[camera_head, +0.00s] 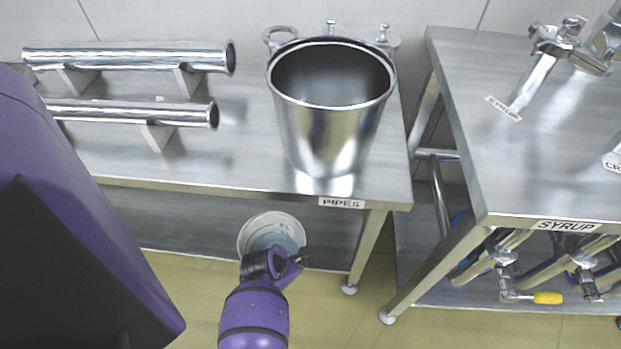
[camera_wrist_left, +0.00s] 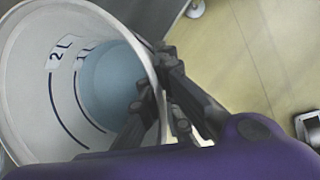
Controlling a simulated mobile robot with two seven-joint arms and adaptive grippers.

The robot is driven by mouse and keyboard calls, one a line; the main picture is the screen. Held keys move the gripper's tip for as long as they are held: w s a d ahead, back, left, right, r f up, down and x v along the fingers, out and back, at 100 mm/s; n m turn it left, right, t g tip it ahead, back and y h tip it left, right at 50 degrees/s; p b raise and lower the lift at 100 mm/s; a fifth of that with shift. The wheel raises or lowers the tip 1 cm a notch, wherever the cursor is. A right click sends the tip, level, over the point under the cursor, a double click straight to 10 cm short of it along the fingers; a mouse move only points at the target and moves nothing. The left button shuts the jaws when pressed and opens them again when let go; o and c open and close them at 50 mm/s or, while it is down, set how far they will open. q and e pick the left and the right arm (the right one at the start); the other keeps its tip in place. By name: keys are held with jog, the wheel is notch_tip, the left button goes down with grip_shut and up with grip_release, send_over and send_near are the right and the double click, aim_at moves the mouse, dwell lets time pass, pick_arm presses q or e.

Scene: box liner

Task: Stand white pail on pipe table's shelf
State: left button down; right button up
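The white pail (camera_head: 258,224) shows in the head view below the front edge of the pipe table (camera_head: 240,165), labelled PIPES. Its open mouth faces up toward the camera, and the inside shows a pale blue bottom. My left gripper (camera_head: 279,259) is at the pail's near rim. In the left wrist view the pail (camera_wrist_left: 28,95) fills the left side, with a 2 L mark inside. The left gripper's fingers (camera_wrist_left: 160,100) straddle its rim and look closed on it. The table's grey lower shelf (camera_head: 180,222) lies behind the pail; whether the pail touches it I cannot tell. My right gripper is not in view.
A steel bucket (camera_head: 330,130) and two steel pipes (camera_head: 130,57) on supports occupy the tabletop. A table leg (camera_head: 367,250) stands right of the pail. The SYRUP table (camera_head: 500,140) with valves is farther right. Open floor lies in front.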

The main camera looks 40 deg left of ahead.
pick_arm(q)
jog(key=w+f+b, duration=0.3)
jog(key=w+b, duration=0.2)
jog(key=w, duration=1.2)
jog(key=shift+w+a+f, duration=0.15)
jog(key=shift+w+a, duration=0.1)
jog(key=shift+a, duration=0.05)
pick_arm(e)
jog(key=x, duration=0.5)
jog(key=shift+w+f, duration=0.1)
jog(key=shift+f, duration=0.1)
pick_arm(q)
jog(key=shift+f, duration=0.15)
jog(key=c, duration=2)
grip_release()
jog(key=shift+s+f, duration=0.1)
jog(key=shift+s, duration=0.05)
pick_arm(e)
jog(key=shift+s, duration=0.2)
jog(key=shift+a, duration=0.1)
